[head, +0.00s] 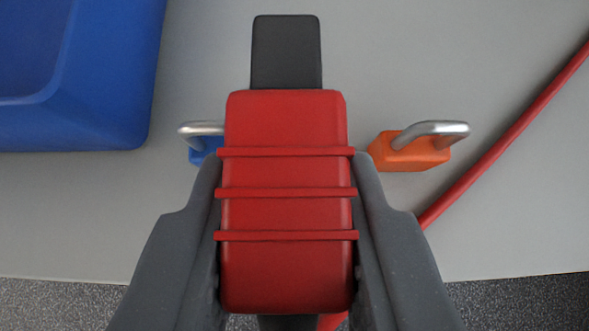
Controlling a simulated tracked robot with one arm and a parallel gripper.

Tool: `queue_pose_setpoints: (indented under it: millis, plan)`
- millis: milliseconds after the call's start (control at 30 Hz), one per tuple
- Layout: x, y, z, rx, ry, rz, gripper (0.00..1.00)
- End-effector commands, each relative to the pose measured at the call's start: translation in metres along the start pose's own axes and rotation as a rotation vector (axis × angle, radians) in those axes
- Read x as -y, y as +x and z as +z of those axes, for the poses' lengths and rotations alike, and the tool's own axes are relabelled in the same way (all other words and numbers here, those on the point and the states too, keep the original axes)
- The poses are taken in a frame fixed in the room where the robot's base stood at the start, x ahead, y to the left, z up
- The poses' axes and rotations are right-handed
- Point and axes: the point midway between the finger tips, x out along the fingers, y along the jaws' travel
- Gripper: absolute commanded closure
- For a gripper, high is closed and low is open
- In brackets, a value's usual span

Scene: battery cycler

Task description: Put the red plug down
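The red plug (285,170) fills the middle of the head view. It has a red ribbed body and a dark grey tip (286,52) pointing to the top of the picture. My gripper (286,185) is shut on the plug's body, one grey finger against each side. The plug appears to be above the grey table (370,60), but its height over it is hard to tell. A red cable (500,138) runs from the upper right down behind my right finger and shows again below the plug.
An orange padlock (410,153) with a metal shackle lies right of the plug. A blue padlock (205,143) is partly hidden on its left. A blue bin (140,80) stands at the upper left. The table's front edge and speckled floor (50,305) are at the bottom.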

Motion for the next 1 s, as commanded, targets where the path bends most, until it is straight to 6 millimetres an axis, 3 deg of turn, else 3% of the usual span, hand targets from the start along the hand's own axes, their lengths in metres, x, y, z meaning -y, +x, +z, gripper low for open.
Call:
queue_pose_setpoints:
  millis: [200, 833, 867, 933, 1000]
  plan:
    - [0.000, 0.020, 0.024, 0.004, 0.001, 0.000, 0.89]
    - [-0.001, 0.028, 0.033, 0.003, 0.002, 0.001, 0.89]
    - [-0.001, 0.028, 0.033, 0.003, 0.002, 0.001, 0.74]
    - [-0.001, 0.028, 0.032, 0.002, 0.002, 0.001, 0.55]
    - [-0.001, 0.028, 0.032, 0.002, 0.002, 0.001, 0.55]
